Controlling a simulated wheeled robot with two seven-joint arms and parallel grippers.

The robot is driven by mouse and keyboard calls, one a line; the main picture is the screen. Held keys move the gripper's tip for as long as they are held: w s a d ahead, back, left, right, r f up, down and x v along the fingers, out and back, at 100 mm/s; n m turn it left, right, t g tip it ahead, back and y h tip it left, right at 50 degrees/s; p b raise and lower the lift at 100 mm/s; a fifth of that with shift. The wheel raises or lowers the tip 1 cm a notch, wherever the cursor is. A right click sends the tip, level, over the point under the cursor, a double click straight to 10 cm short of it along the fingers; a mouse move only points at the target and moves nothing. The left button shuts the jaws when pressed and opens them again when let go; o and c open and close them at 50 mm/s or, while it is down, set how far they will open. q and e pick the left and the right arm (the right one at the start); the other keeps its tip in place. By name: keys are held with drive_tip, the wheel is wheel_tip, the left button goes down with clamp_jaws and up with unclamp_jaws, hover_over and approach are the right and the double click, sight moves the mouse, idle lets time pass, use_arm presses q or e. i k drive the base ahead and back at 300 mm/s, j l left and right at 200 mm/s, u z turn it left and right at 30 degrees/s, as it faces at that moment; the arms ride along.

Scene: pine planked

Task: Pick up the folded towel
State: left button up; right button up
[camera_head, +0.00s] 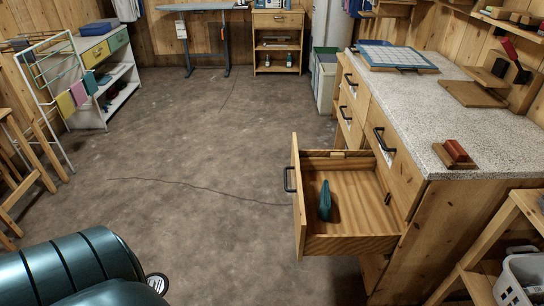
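No cloth here is clearly a folded towel. Neither of my grippers is in view.
An open wooden drawer (352,245) juts from the speckled-top counter (470,100) at the right, with a teal object (325,201) inside. A white basket (522,280) sits at the lower right. An ironing board (205,7) stands at the back. The middle floor is clear.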

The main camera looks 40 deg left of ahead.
sight(324, 211)
drive_tip(key=j+u, duration=0.45)
drive_tip(key=k+j+u, duration=0.1)
drive_tip(key=j+u, duration=0.15)
drive_tip(key=u, duration=0.15)
